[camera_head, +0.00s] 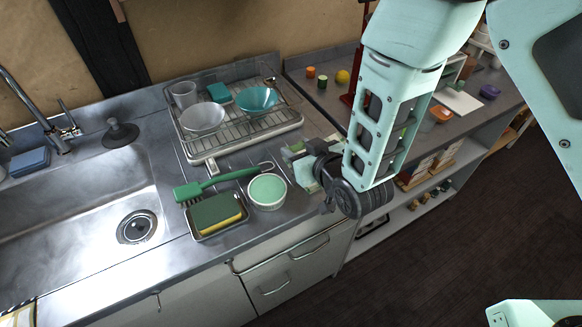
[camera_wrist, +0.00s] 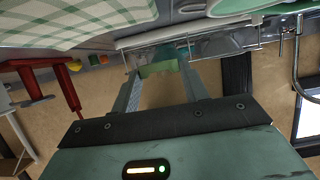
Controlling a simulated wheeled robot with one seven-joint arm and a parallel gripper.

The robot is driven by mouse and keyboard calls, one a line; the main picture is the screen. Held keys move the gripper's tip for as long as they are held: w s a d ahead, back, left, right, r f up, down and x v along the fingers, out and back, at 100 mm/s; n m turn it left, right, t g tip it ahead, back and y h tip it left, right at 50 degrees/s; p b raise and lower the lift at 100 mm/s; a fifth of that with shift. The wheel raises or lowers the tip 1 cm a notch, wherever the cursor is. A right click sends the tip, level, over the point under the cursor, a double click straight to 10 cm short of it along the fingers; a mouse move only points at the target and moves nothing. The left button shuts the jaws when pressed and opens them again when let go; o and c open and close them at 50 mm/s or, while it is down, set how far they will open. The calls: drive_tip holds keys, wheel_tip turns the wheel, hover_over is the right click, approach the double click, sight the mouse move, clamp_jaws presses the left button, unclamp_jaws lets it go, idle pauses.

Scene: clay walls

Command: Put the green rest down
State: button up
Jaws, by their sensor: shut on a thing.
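The green rest (camera_wrist: 158,69) is a small green block between the fingertips of my gripper (camera_wrist: 160,75) in the wrist view. My gripper is shut on it. In the head view my gripper (camera_head: 300,158) is over the counter (camera_head: 235,170), just right of the dish rack. A small green part of the rest (camera_head: 297,147) shows at the fingertips there. My wrist and arm hide much of the area behind. I cannot tell whether the rest touches the counter.
A green-and-white checked cloth (camera_wrist: 70,18) lies close by the gripper. A white bowl with a green inside (camera_head: 267,190), a green brush (camera_head: 215,182) and a sponge (camera_head: 215,213) in a tray are left. The dish rack (camera_head: 240,140) holds bowls and a cup.

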wheel_tip(320, 180, down, 6)
drive_tip(key=shift+f+p, duration=0.15)
drive_tip(key=shift+p, duration=0.15)
drive_tip(key=shift+f, duration=0.2)
